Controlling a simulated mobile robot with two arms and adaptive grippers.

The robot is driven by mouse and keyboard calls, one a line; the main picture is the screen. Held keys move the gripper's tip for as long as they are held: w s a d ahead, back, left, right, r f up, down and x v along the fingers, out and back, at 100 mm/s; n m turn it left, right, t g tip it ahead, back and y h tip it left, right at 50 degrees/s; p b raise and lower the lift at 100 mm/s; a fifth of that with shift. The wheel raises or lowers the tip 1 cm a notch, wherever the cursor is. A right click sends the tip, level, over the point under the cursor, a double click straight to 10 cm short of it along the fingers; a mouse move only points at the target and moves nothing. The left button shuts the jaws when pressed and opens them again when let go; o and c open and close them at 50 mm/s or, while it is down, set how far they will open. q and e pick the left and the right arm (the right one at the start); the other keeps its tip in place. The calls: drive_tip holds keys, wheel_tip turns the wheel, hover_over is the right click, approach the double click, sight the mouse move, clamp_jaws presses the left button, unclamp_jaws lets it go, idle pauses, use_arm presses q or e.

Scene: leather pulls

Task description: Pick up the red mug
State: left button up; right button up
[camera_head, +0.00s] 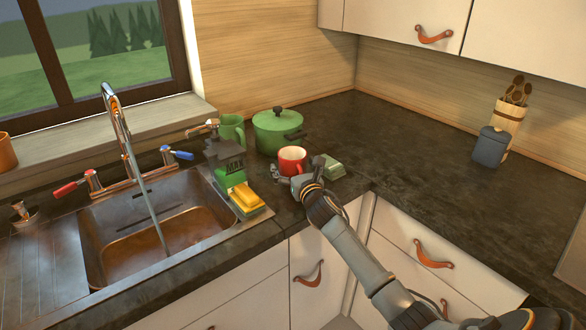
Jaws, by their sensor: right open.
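The red mug (292,157) stands upright on the dark countertop, right of the sink and in front of a green pot. Its light inside shows at the top. My right gripper (301,172) is open at the near side of the mug, with one finger toward its left and one toward its right. The gripper hides the mug's lower front, and I cannot tell whether the fingers touch it. My left gripper is not in view.
A green lidded pot (274,134) and a green jug (232,128) stand behind the mug. A small green block (332,166) lies close on its right. A soap dispenser (226,158) and yellow sponge (245,196) sit by the sink (110,225). The right countertop (410,145) is mostly clear.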

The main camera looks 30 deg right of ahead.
drive_tip(key=shift+c, duration=0.2)
drive_tip(key=c, duration=1.4)
drive_tip(key=shift+r, duration=0.1)
